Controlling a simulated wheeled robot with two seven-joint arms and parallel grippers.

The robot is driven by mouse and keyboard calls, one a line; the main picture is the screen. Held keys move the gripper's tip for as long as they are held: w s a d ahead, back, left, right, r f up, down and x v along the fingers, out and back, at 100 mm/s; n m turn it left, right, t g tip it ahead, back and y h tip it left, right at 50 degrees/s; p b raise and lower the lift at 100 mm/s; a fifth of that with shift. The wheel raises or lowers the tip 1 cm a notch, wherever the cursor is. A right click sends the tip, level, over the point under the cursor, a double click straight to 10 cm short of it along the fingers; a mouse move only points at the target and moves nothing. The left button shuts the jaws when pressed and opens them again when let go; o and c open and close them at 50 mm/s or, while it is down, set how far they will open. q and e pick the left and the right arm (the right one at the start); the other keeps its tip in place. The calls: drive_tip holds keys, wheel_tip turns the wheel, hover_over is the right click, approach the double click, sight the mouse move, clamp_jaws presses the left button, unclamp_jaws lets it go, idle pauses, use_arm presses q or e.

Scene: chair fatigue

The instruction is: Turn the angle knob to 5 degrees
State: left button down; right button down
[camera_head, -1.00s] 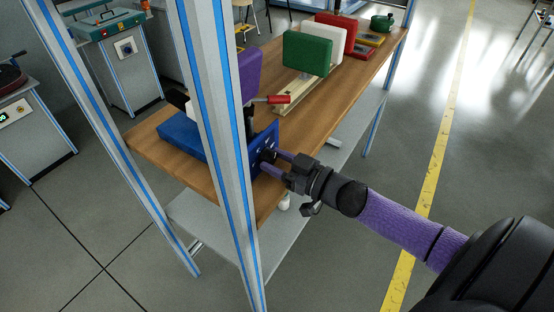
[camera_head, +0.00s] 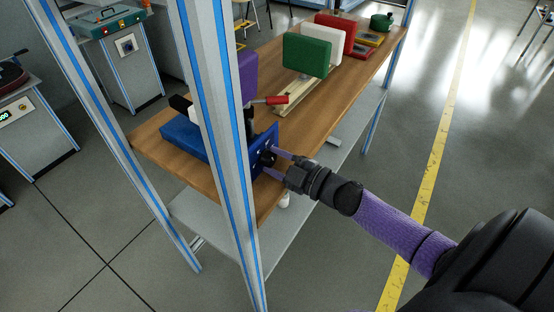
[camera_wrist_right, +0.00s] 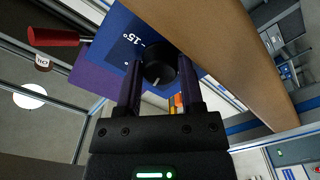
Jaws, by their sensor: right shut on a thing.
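The black angle knob (camera_wrist_right: 158,66) sits on the blue front plate (camera_wrist_right: 115,42) of the device on the bench. The plate also shows in the head view (camera_head: 262,140). A white mark on the knob points down and slightly left in the wrist view, and a "15°" label is printed beside the knob. Other scale marks are hidden or too small to read. My right gripper (camera_head: 271,160) is shut on the knob, one purple finger on each side; its fingers also show in the wrist view (camera_wrist_right: 161,80). My left gripper is not in view.
A red-handled lever (camera_head: 277,99) sticks out above the plate. A grey-blue frame post (camera_head: 222,130) stands in front of the device. Purple, green (camera_head: 307,54), white and red pads line the wooden bench (camera_head: 312,105).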

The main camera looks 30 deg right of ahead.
drive_tip(key=shift+n, duration=1)
drive_tip(key=shift+c, duration=1.1)
unclamp_jaws()
drive_tip(key=p+v, duration=0.1)
drive_tip(key=v, duration=0.9)
drive_tip(key=shift+p, duration=0.35)
